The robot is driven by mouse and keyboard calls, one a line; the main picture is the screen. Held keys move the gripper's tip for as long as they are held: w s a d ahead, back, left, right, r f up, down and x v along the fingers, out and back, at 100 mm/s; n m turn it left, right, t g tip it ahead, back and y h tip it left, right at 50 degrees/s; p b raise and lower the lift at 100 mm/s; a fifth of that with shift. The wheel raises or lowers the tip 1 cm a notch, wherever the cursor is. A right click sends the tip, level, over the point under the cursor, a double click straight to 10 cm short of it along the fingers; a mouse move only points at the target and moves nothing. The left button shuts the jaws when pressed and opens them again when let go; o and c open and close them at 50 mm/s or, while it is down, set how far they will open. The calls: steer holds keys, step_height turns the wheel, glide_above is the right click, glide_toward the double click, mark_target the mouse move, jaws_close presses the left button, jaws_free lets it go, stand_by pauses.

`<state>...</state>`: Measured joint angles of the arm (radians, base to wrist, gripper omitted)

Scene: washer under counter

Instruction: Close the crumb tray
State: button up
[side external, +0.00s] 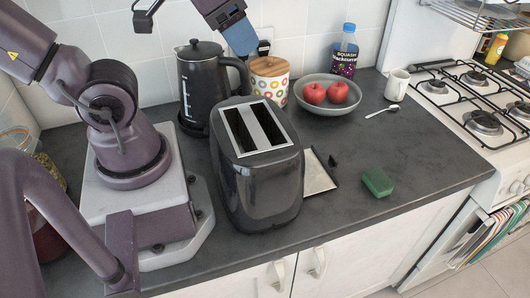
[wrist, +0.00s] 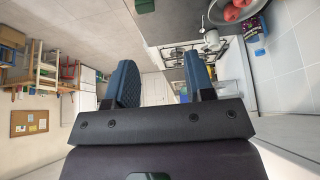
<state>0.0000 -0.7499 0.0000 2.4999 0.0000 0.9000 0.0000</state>
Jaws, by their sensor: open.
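The black toaster (side external: 258,185) stands upright on the dark counter, its two slots facing up. The crumb tray (side external: 318,177) is a flat pale plate with a dark edge, sticking out from the toaster's right side, low by the counter. Its inner part is hidden by the toaster. My gripper (side external: 241,38) is high above and behind the toaster, apart from the tray, near the wall. In the wrist view my gripper (wrist: 162,82) has its two blue fingers spread with nothing between them. The toaster and tray do not show there.
A green sponge (side external: 377,182) lies right of the tray. Behind are a black kettle (side external: 202,85), a dotted canister (side external: 270,78), and a grey bowl (side external: 328,105) with red apples. A spoon (side external: 382,111) and white mug (side external: 397,84) sit near the stove (side external: 475,105). The counter's front right is clear.

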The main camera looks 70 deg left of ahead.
steer(key=c, duration=0.3)
steer(key=shift+w+f, duration=0.1)
steer(key=shift+f, duration=0.1)
steer(key=c, duration=0.4)
steer(key=shift+w+f+g, duration=0.35)
steer(key=shift+f+g, duration=0.05)
steer(key=shift+f, duration=0.15)
steer(key=shift+w+f+g, duration=0.3)
steer(key=shift+f+g, duration=0.1)
steer(key=shift+f, duration=0.1)
jaws_close()
steer(key=w+f+g, duration=0.3)
steer(key=w+f, duration=0.1)
steer(key=w, duration=0.6)
steer(key=w+f+g, duration=0.2)
steer(key=w+f, duration=0.2)
steer(key=w, duration=0.6)
steer(key=shift+w+a+f+g, duration=0.55)
steer(key=shift+w+f+g, duration=1.15)
steer(key=shift+w+f, duration=4.5)
steer(key=x, duration=0.3)
steer(key=s+x, duration=0.1)
steer(key=x, duration=0.7)
steer(key=shift+s+r, duration=0.3)
steer(key=shift+r, duration=0.05)
steer(key=shift+s, duration=1.45)
